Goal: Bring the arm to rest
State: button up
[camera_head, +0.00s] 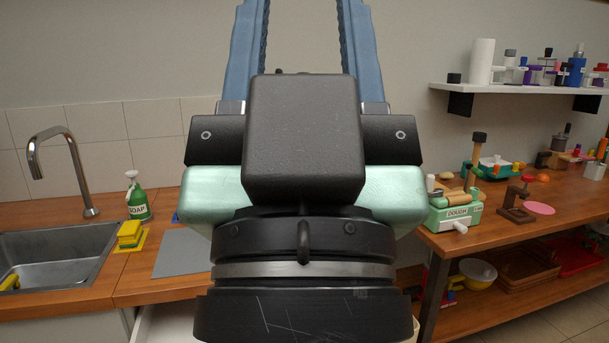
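My gripper (304,30) is large in the middle of the head view, raised and pointing up. Its two blue fingers stand wide apart, with only the grey wall showing between them, so it looks open and empty. The fingertips are cut off by the top edge of the picture. The black and pale green gripper body and my wrist hide the middle of the counter behind them.
A sink (55,255) with a faucet (62,165), a soap bottle (137,197) and yellow sponges (130,233) are left. A wooden table (480,232) with a dough toy (455,211) stands right, under a wall shelf (520,89). A yellow bowl (478,272) sits below.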

notch_tip(320, 180, up, 19)
jog(key=p, duration=1.7)
